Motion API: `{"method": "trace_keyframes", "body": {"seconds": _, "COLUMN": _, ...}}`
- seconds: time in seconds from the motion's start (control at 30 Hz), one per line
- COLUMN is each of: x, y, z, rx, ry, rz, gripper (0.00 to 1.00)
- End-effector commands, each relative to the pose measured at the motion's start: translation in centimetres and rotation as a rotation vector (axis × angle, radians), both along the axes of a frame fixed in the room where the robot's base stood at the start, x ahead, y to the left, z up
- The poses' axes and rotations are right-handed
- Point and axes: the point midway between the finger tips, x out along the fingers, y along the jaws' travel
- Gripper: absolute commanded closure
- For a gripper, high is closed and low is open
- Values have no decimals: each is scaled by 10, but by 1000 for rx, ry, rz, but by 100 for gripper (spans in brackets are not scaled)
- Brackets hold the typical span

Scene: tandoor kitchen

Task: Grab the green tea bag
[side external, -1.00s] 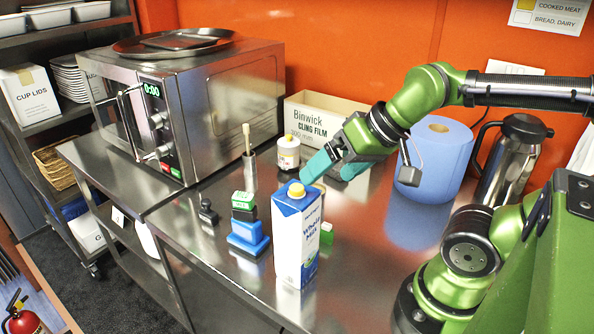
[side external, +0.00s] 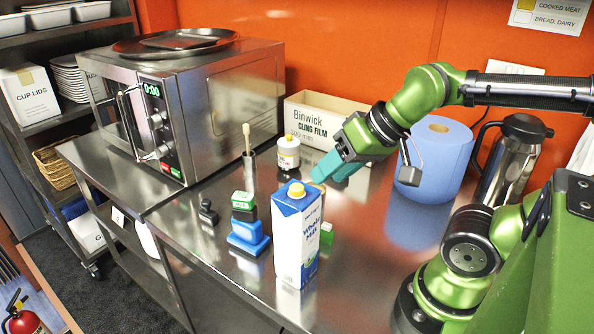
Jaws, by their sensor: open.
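A small green piece (side external: 327,233) shows at the right edge of the milk carton (side external: 296,236), low near the counter. It may be the green tea bag's tag; the carton hides what lies behind it. A small tan patch (side external: 319,187) shows just behind the carton's top right, too small to name. My gripper (side external: 322,177) has teal fingers and points down-left, above and behind the carton. It is open, and I see nothing held in it. It is higher in the picture than the green piece.
A green-topped block (side external: 243,201) and a blue stamp-like block (side external: 247,238) stand left of the carton. A white jar (side external: 287,153), a cling film box (side external: 325,125), a blue roll (side external: 435,160) and a steel flask (side external: 508,165) stand behind.

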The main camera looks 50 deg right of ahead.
Motion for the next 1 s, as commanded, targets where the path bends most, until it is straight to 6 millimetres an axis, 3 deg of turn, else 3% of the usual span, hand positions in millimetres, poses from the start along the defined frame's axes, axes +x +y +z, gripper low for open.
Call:
{"method": "trace_keyframes", "body": {"seconds": 0.13, "x": 1, "y": 0, "z": 15, "rx": 0, "ry": -5, "rz": 0, "gripper": 54}}
{"method": "trace_keyframes", "body": {"seconds": 0.3, "x": 3, "y": -3, "z": 54, "rx": -17, "ry": 18, "rz": 10, "gripper": 54}}
{"method": "trace_keyframes", "body": {"seconds": 0.6, "x": 28, "y": -37, "z": 54, "rx": -200, "ry": 265, "rz": 186, "gripper": 54}}
{"method": "trace_keyframes", "body": {"seconds": 1.0, "x": 55, "y": -77, "z": 51, "rx": -297, "ry": 519, "rz": 363, "gripper": 54}}
